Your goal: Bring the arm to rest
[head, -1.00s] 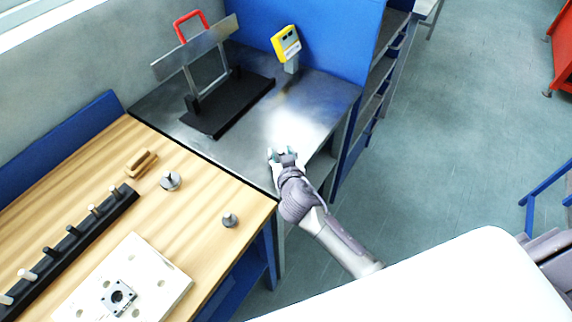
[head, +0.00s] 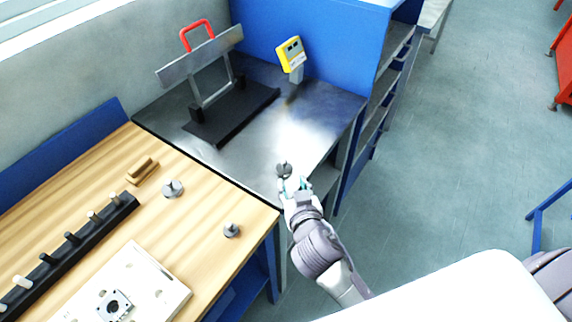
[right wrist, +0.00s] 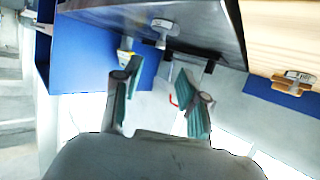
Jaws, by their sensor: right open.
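My right gripper (head: 293,184) is at the front edge of the metal-topped table (head: 262,140). In the right wrist view its two teal-padded fingers (right wrist: 158,88) are spread apart with nothing between them. A small grey metal piece with an upright tab (head: 284,170) stands on the metal top, just beyond the fingertips. It also shows in the right wrist view (right wrist: 163,29), apart from the fingers. My left gripper is not in view.
A black-based stand with a red handle (head: 229,118) and a yellow device (head: 291,55) are farther back on the metal top. The wooden bench (head: 205,208) at left holds two similar metal pieces, a peg rack (head: 62,262) and a white plate (head: 150,278). Open floor lies right.

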